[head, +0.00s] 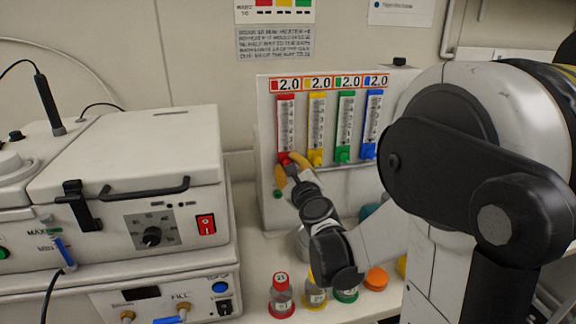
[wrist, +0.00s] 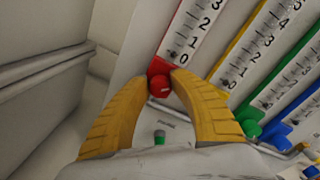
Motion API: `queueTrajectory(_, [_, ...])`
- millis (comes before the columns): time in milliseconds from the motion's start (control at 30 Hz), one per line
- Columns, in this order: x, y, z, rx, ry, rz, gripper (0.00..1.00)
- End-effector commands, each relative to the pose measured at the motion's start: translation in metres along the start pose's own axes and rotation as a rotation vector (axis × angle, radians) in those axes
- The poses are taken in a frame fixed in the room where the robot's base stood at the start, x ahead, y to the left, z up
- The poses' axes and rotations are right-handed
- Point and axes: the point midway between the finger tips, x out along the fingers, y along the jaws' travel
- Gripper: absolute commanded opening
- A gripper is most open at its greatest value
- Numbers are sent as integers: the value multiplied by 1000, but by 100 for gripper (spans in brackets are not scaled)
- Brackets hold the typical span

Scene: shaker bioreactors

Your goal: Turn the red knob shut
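The red knob (wrist: 159,83) sits at the foot of the red-edged flow scale (wrist: 188,30) and has a small pale mark on its face. In the head view the red knob (head: 283,158) is partly covered by my yellow fingers. My gripper (wrist: 160,78) has one fingertip on each side of the knob, and both appear to touch it. In the head view my gripper (head: 290,165) reaches the panel from the lower right. The display above the red scale (head: 285,120) reads 2.0.
Yellow (head: 316,157), green (head: 342,154) and blue (head: 369,151) knobs stand in a row to the right. Capped bottles (head: 282,297) stand on the bench below. A white shaker unit (head: 130,160) fills the left side.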

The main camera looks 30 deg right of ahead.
Motion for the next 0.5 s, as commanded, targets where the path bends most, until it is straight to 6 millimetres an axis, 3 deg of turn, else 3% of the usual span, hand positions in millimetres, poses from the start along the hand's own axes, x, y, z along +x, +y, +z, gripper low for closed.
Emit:
queueTrajectory(367, [-2,0,0,1,0,1,45])
queueTrajectory(500, [-17,0,0,1,0,1,45])
